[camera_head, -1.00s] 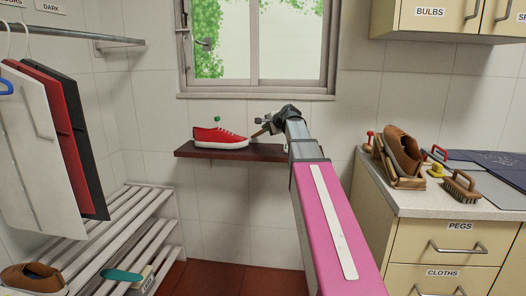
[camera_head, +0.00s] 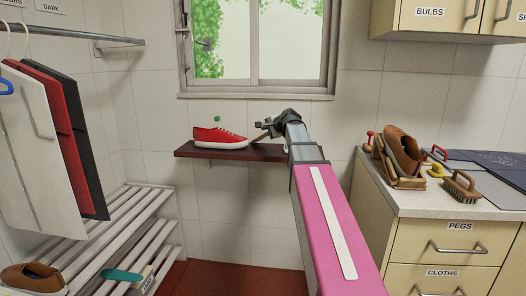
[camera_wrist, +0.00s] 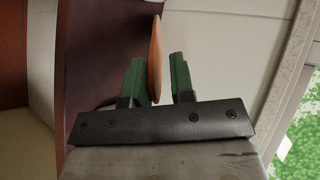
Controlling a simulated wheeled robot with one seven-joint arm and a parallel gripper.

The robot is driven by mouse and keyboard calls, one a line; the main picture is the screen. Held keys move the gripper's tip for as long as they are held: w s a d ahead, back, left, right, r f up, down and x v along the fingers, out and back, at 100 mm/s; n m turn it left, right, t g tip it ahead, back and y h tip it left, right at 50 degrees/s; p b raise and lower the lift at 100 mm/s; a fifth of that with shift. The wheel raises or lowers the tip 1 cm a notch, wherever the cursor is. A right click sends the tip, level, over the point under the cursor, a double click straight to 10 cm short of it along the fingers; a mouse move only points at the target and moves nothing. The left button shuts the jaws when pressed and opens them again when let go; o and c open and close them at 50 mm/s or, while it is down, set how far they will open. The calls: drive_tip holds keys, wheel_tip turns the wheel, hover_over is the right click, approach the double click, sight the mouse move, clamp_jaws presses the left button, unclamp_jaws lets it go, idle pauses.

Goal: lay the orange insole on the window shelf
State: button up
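The orange insole (camera_wrist: 155,55) shows edge-on between the two green fingers of my gripper (camera_wrist: 156,80) in the wrist view. A gap shows between it and the right finger; the left finger is close against it, and I cannot tell if they touch. The dark wooden window shelf (camera_head: 196,150) is under the window in the head view, and its brown surface fills the left of the wrist view (camera_wrist: 95,45). My gripper (camera_head: 262,130) is over the shelf's right part. Whether the insole touches the shelf is hidden.
A red shoe (camera_head: 217,138) stands on the shelf left of my gripper. The window sill (camera_head: 257,95) and tiled wall are just above and behind. A counter (camera_head: 430,203) with a brown shoe (camera_head: 403,152) and brush (camera_head: 461,187) is at right.

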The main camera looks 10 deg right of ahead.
drive_tip(key=v, duration=0.7)
drive_tip(key=shift+s+r, duration=0.2)
drive_tip(key=shift+s, duration=0.15)
drive_tip(key=shift+d, duration=0.1)
wheel_tip(320, 180, up, 7)
drive_tip(key=s+d, duration=0.1)
drive_tip(key=s, duration=0.1)
drive_tip(key=s+a+f+n+g+h, duration=0.1)
drive_tip(key=s+a+f+n+g, duration=0.1)
drive_tip(key=f, duration=0.8)
drive_tip(key=s+a+f+n+g+h, duration=0.1)
drive_tip(key=s+f, duration=0.2)
drive_tip(key=f, duration=0.7)
drive_tip(key=s+a+f+n+g, duration=0.2)
drive_tip(key=f, duration=0.8)
drive_tip(key=s+a+f+n+g+h, duration=0.1)
drive_tip(key=s+f+n+g+h, duration=0.1)
drive_tip(key=s+f, duration=0.7)
drive_tip(key=s+a+f+n+g+h, duration=0.1)
drive_tip(key=s+f+n+g, duration=0.2)
drive_tip(key=s+f, duration=0.7)
wheel_tip(320, 180, down, 5)
drive_tip(key=shift+a+n+g+h, duration=0.25)
drive_tip(key=shift+n+g+h, duration=0.15)
drive_tip(key=shift+n, duration=0.8)
